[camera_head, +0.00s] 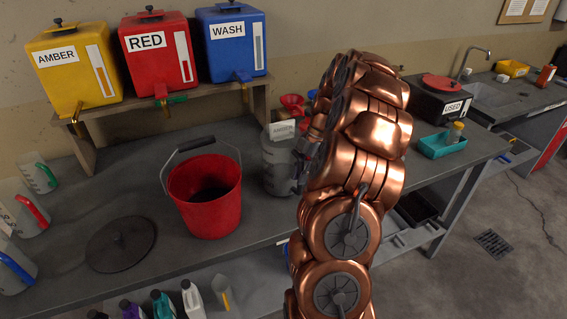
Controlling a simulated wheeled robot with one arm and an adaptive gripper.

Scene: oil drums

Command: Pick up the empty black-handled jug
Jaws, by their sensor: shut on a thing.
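A grey translucent jug (276,166) stands on or just above the workbench, right of the red bucket. A card reading AMBER (283,130) shows at its top. My gripper (303,166) is at the jug's right side and is shut on it, at the side where a handle would be. The handle itself is hidden by my gripper and copper arm, so I cannot see its colour. No liquid is clear to see in the jug.
A red bucket (206,200) and a dark round lid (121,244) are on the bench. Jugs with green (40,177), red (30,214) and blue (15,270) handles stand at left. Amber (75,80), red (160,70) and blue (232,50) drums sit on a shelf behind.

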